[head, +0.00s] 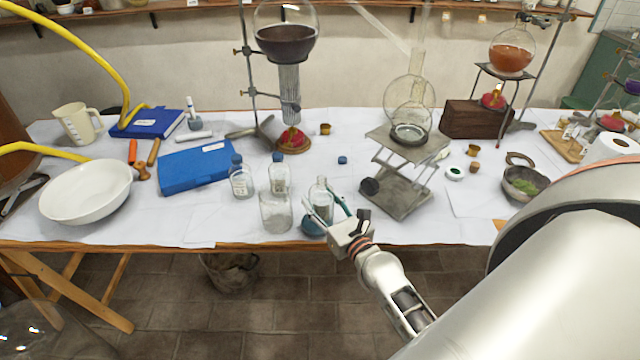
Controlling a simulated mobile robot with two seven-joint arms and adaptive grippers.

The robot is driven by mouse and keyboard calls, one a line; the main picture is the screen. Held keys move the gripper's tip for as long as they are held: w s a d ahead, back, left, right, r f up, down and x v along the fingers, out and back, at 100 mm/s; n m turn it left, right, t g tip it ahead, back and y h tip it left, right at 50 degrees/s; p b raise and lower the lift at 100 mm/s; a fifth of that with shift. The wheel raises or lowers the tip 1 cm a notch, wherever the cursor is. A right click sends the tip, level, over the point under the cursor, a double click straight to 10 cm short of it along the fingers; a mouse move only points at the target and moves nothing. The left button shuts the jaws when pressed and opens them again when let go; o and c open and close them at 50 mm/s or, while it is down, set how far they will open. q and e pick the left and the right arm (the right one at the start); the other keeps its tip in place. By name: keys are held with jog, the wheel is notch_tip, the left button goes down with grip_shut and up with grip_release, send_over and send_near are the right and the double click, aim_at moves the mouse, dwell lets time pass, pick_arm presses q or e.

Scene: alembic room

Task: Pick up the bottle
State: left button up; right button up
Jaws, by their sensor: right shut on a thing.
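My right gripper (328,208) reaches in from the right over the front of the white-covered table. Its fingers are shut around a small clear glass bottle (321,194), which stands upright among other glassware. The lower part of this bottle is partly hidden by the fingers. Just left of it are an open clear jar (276,213) and two blue-capped bottles, one in the middle (280,178) and one further left (241,181). My left gripper is not in view.
A metal lab jack (398,190) with a round flask (409,103) stands close right of the gripper. Blue books (195,168) and a white bowl (86,192) lie to the left. A stand with a dark-filled flask (286,38) rises behind. The table's front edge (150,246) is near.

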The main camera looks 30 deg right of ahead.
jog(key=s+a+b, duration=0.3)
jog(key=s+a, duration=0.1)
jog(key=s, duration=0.4)
jog(key=s+a+b, duration=0.4)
jog(key=s+a, duration=0.1)
jog(key=s, duration=0.2)
jog(key=shift+s+a, duration=0.3)
jog(key=shift+s, duration=0.05)
jog(key=shift+r, duration=0.1)
